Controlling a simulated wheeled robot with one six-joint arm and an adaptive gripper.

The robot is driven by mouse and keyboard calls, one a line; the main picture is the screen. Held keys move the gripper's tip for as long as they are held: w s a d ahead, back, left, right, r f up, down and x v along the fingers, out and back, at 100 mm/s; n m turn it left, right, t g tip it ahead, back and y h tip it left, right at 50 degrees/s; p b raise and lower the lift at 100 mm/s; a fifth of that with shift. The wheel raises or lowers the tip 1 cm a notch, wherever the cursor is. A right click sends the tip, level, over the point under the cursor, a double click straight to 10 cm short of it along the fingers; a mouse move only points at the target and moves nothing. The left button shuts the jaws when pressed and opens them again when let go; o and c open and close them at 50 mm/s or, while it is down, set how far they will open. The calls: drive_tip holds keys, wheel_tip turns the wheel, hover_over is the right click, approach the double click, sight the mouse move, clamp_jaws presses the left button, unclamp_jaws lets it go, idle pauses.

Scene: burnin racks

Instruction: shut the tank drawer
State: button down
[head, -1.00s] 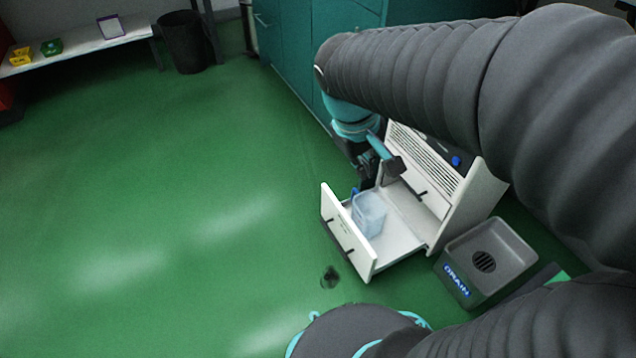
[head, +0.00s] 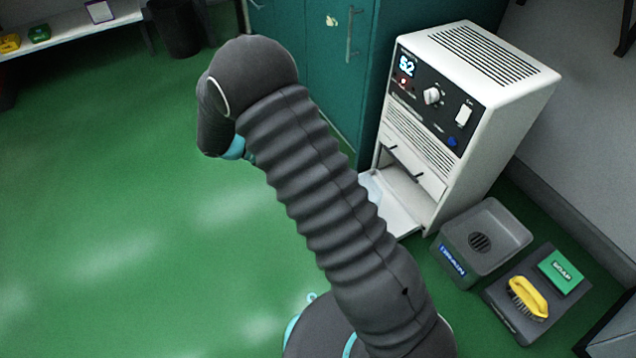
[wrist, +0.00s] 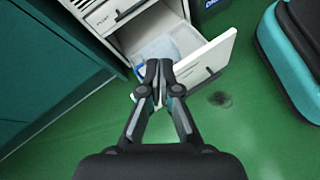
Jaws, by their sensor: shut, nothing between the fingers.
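The white machine (head: 470,110) stands on the green floor with its tank drawer (head: 402,212) pulled out at the bottom; my arm hides most of the drawer in the head view. In the wrist view the drawer front (wrist: 205,72) stands well away from the machine body. A clear bluish tank (wrist: 160,50) sits inside the drawer. My gripper (wrist: 158,68) is shut and empty, and in the picture its tips overlap the near side of the open drawer. I cannot tell whether they touch it. In the head view the gripper is hidden behind my arm.
A grey drain basin (head: 482,238) and a tray with a yellow brush (head: 528,297) and green soap box (head: 561,271) lie right of the drawer. Teal cabinets (head: 325,60) stand behind. The floor to the left is clear. A dark spot (wrist: 219,98) marks the floor.

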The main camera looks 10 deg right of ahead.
drive_tip(key=w+a+f+n+t+h, duration=0.1)
drive_tip(key=a+f+n+t+h, duration=0.2)
drive_tip(key=f, duration=0.6)
drive_tip(key=a+f+n+t+h, duration=0.25)
drive_tip(key=a+f+n, duration=0.2)
drive_tip(key=f, duration=0.45)
drive_tip(key=f+x, duration=0.1)
drive_tip(key=x, duration=1.2)
drive_tip(key=shift+w+d+f+y, duration=0.15)
drive_tip(key=shift+w+d+y, duration=0.2)
drive_tip(key=shift+w+y, duration=0.1)
drive_tip(key=shift+t, duration=0.25)
